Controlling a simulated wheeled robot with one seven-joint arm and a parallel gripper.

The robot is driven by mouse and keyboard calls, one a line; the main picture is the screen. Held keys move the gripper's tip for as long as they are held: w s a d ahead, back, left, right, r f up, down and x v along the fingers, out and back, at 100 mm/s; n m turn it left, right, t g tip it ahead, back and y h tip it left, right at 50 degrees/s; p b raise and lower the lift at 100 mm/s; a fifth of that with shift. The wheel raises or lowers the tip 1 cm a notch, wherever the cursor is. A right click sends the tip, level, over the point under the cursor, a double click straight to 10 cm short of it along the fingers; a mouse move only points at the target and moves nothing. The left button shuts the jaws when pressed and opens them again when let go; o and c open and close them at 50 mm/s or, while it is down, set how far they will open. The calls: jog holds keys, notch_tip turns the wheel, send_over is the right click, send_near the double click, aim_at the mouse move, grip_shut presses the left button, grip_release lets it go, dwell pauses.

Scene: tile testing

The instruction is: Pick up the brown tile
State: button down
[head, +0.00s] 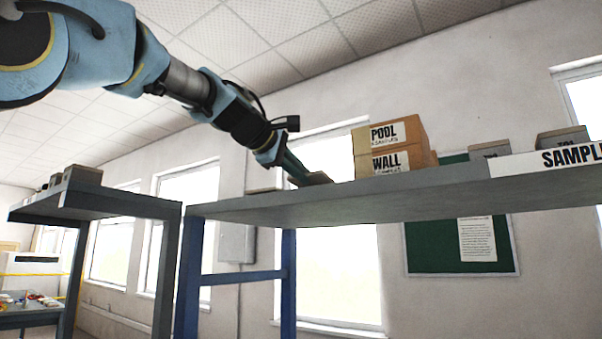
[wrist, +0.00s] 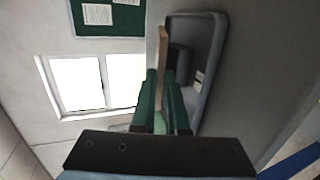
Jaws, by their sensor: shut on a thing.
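My gripper (head: 296,172) reaches down to the left part of the high grey shelf (head: 400,197). In the wrist view its two green fingers (wrist: 164,108) are closed on the brown tile (wrist: 162,48), a thin tan slab seen nearly edge-on. The tile stands out past the fingertips, and its lower part is hidden between them. A grey tray (wrist: 214,50) lies right beside the tile, with a dark object (wrist: 181,62) inside it. In the head view a low brownish-grey shape (head: 318,179) shows at the fingertips; I cannot tell tile from tray there.
Two stacked cardboard boxes (head: 392,150) marked POOL and WALL stand right of my gripper. Grey boxes (head: 490,149) and a SAMPLE sign (head: 560,158) are farther right. A second shelf (head: 100,203) with dark boxes stands left. The shelf between gripper and cardboard boxes looks clear.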

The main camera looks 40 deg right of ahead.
jog(key=shift+a, duration=0.15)
jog(key=f+b+v, duration=0.1)
jog(key=b+v, duration=0.2)
jog(key=v, duration=1.4)
jog(key=shift+a+f, duration=0.35)
